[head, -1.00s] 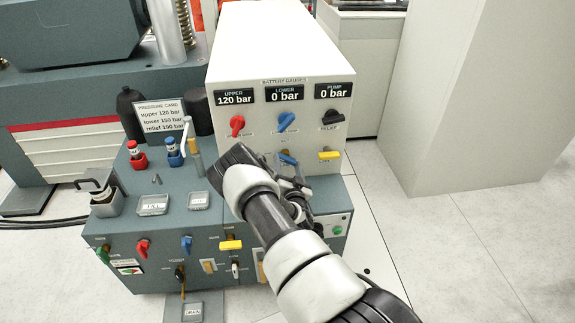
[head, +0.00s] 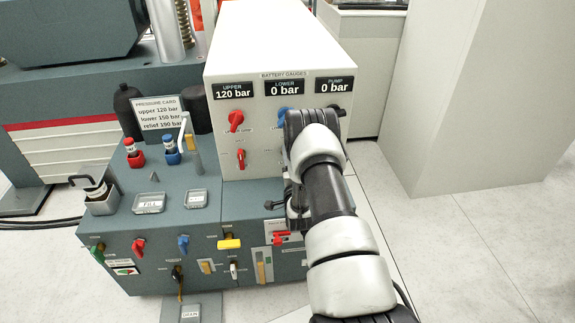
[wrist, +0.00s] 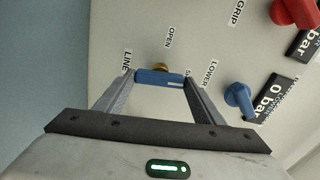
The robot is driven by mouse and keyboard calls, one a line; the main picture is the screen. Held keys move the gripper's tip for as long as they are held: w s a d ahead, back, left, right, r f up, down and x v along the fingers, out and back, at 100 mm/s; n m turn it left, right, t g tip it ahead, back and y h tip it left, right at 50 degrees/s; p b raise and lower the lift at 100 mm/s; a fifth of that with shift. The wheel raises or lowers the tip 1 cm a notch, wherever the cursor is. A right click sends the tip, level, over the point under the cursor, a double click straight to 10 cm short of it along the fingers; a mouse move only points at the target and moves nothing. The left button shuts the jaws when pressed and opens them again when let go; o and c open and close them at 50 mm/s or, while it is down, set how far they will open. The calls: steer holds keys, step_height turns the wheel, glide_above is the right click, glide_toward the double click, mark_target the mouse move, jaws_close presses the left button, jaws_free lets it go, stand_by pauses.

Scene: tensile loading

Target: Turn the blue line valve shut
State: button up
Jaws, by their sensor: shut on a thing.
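The blue line valve (wrist: 160,77) is a small blue handle on a brass-coloured stem on the pale gauge panel. In the wrist view it lies between the tips of my gripper (wrist: 158,80), which is shut on it, one finger at each end. The handle spans left to right in that view. The LINE label is left of it, OPEN above it, and a partly hidden label starting with S to its right. In the head view my arm hides the valve and the fingertips.
The blue LOWER knob (wrist: 239,99) is close on the right in the wrist view. In the head view a red knob (head: 236,121) and a red valve (head: 240,158) are left of my arm. The gauges read upper 120, lower 0, pump 0 bar. Open floor (head: 470,240) lies right.

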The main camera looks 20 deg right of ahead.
steer(key=shift+m, duration=0.6)
steer(key=shift+a+b, duration=0.1)
steer(key=shift+b, duration=0.2)
steer(key=o, duration=1.1)
steer(key=shift+c, duration=0.2)
steer(key=p+v, duration=0.2)
steer(key=v, duration=1.5)
steer(key=shift+s, duration=0.25)
steer(key=shift+w+r, duration=0.1)
steer(key=shift+r, duration=0.1)
